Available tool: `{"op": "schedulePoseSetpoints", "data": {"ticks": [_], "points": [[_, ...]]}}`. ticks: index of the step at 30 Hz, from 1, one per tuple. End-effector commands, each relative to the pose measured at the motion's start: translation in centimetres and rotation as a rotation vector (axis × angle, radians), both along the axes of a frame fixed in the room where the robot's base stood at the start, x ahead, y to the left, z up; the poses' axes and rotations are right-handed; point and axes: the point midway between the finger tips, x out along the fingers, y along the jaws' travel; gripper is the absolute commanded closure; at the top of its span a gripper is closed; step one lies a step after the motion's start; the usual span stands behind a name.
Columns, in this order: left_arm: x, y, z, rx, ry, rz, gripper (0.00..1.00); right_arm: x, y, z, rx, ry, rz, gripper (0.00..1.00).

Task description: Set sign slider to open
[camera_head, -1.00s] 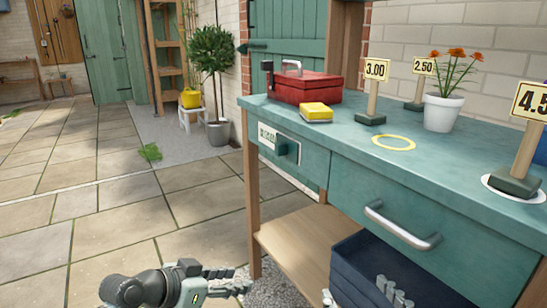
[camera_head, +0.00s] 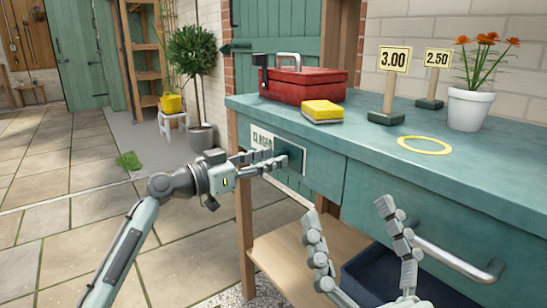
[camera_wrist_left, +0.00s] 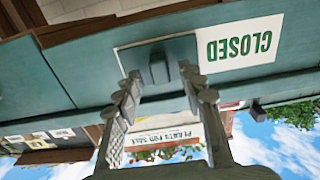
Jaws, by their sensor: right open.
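The sign (camera_head: 262,138) on the front left of the green bench shows CLOSED. It shows upside down in the left wrist view (camera_wrist_left: 240,44). The slider's dark green knob (camera_wrist_left: 158,68) stands out from its cover plate beside the word. My left gripper (camera_head: 268,162) is at the slider, and in the left wrist view its two fingers (camera_wrist_left: 160,88) are apart, one on each side of the knob. I cannot tell whether they touch it. In the head view the fingers largely hide the knob. My right gripper (camera_head: 356,228) is open and empty in front of the bench drawer.
On the bench top stand a red toolbox (camera_head: 305,82), a yellow sponge (camera_head: 322,111), price signs (camera_head: 388,90) and a potted flower (camera_head: 468,108). A metal drawer handle (camera_head: 455,252) juts out near my right gripper. A dark blue crate (camera_head: 372,278) sits below.

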Motion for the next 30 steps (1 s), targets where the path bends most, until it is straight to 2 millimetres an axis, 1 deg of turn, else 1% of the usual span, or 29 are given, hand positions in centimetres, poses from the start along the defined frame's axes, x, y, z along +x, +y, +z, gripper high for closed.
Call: {"op": "schedulePoseSetpoints", "data": {"ticks": [1,4,13,21,23,30], "points": [[0.34,-0.46,0.08,-0.001,-0.001,0.000,0.60,0.00,0.00,-0.01,0.000,0.001,0.000,0.21],[0.72,-1.02,-0.03,0.001,0.000,0.000,0.60,0.01,0.00,-0.02,-0.001,0.002,0.000,0.21],[0.85,-1.21,-0.06,0.003,0.000,0.000,0.60,0.03,-0.01,-0.01,-0.001,0.002,-0.001,0.21],[0.84,-1.19,-0.06,0.002,0.000,0.000,0.94,0.03,-0.01,-0.01,-0.001,0.002,-0.001,0.21],[0.84,-1.18,-0.06,0.002,0.000,0.000,1.00,0.03,-0.02,-0.01,-0.001,0.002,-0.001,0.21],[0.83,-1.18,-0.06,0.002,0.000,0.000,1.00,0.02,-0.02,0.00,-0.001,0.001,-0.001,0.21]]}}
